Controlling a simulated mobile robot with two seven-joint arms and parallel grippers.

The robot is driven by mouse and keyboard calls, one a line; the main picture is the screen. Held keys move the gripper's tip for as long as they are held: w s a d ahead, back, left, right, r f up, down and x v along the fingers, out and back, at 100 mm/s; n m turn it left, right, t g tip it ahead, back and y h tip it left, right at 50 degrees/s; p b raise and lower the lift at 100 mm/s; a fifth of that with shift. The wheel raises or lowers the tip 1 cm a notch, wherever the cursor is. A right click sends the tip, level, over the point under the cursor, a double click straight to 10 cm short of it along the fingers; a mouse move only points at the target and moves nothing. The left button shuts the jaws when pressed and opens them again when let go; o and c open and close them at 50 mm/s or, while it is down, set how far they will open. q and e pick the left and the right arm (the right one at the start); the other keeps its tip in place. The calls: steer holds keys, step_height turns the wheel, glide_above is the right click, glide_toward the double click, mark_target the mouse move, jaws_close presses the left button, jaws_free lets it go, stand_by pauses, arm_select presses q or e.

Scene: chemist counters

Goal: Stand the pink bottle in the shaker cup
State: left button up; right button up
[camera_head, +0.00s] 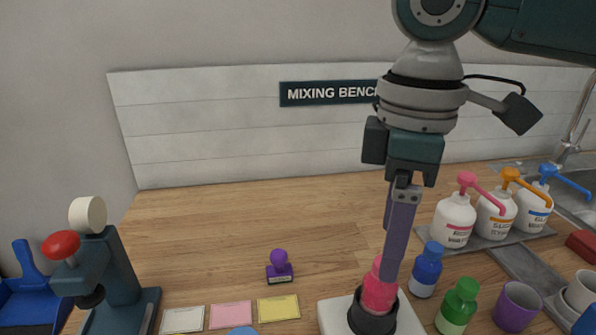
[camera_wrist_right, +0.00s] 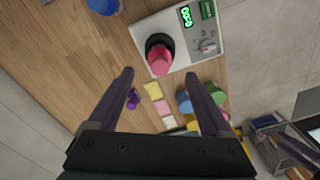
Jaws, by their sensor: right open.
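The pink bottle (camera_head: 379,292) stands upright in the black shaker cup (camera_head: 372,321), its lower part hidden inside. In the right wrist view the bottle (camera_wrist_right: 160,61) shows in the dark round cup (camera_wrist_right: 155,41). My right gripper (camera_head: 390,275) points down at the bottle, and one finger overlaps its top in the head view. In the right wrist view the fingers (camera_wrist_right: 160,75) are spread wide, with the bottle ahead between the tips and a gap on each side. My right gripper looks empty. My left gripper is not in view.
The cup sits on a white machine (camera_wrist_right: 190,22) with a green display and dial. A blue bottle (camera_head: 427,269), green bottle (camera_head: 457,307) and purple cup (camera_head: 516,306) stand close right. Pump bottles (camera_head: 454,221) stand behind.

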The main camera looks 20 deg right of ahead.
step_height(320, 180, up, 4)
steer(key=shift+r, duration=0.1)
steer(key=shift+a, duration=0.25)
steer(key=s+a+f+t+y, duration=0.1)
steer(key=s+a+f+y, duration=0.1)
steer(key=s+a+f, duration=0.3)
steer(key=s+a+f+t+y, duration=0.1)
steer(key=s+a+f, duration=0.15)
steer(key=a, duration=0.35)
steer(key=s+d+f+m+t+h, duration=0.1)
steer(key=s+d+f+m+h, duration=0.1)
steer(key=s+d+m, duration=0.6)
steer(key=shift+s+d+f+t+h, duration=0.2)
steer(key=shift+s+f+t+h, duration=0.15)
steer(key=shift+f, duration=0.3)
steer(key=shift+w, duration=0.1)
